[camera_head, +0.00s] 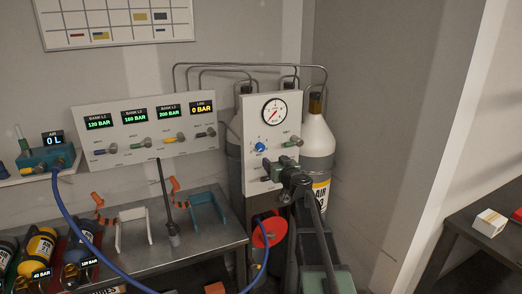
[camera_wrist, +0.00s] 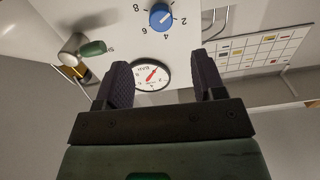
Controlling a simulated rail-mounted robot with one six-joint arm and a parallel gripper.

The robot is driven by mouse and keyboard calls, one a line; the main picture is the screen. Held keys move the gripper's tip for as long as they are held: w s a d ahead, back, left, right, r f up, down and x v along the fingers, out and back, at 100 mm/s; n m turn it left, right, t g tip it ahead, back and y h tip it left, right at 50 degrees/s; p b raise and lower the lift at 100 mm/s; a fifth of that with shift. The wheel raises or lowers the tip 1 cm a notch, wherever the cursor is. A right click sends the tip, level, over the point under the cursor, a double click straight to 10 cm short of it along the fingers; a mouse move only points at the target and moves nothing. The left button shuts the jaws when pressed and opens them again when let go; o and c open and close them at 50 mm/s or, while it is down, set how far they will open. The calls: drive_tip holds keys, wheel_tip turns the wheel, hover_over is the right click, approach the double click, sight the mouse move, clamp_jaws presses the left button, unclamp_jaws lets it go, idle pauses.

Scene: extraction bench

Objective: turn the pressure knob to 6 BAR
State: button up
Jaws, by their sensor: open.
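The blue pressure knob (camera_head: 260,147) is on the white upright panel (camera_head: 250,115), below and left of the round gauge (camera_head: 274,110). In the wrist view the knob (camera_wrist: 160,17) is at the top, with numbers 2, 4, 6 and 8 around it, upside down. I cannot tell which number its mark points to. My gripper (camera_head: 270,170) is in front of the panel, below the knob in the head view. In the wrist view my gripper (camera_wrist: 160,62) is open and empty, its fingers apart from the knob. The gauge (camera_wrist: 152,75) with its red needle shows between the fingers.
A green-handled valve (camera_head: 293,141) is right of the knob. Gas cylinders (camera_head: 317,135) stand behind the panel. A display board (camera_head: 145,130) at left reads LINE 0 BAR. A bench (camera_head: 195,245) holds orange and teal parts; a blue hose crosses it.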

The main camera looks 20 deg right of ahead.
sight(261, 149)
drive_tip(key=w, duration=1.1)
drive_tip(key=shift+s, duration=0.1)
drive_tip(key=c, duration=0.9)
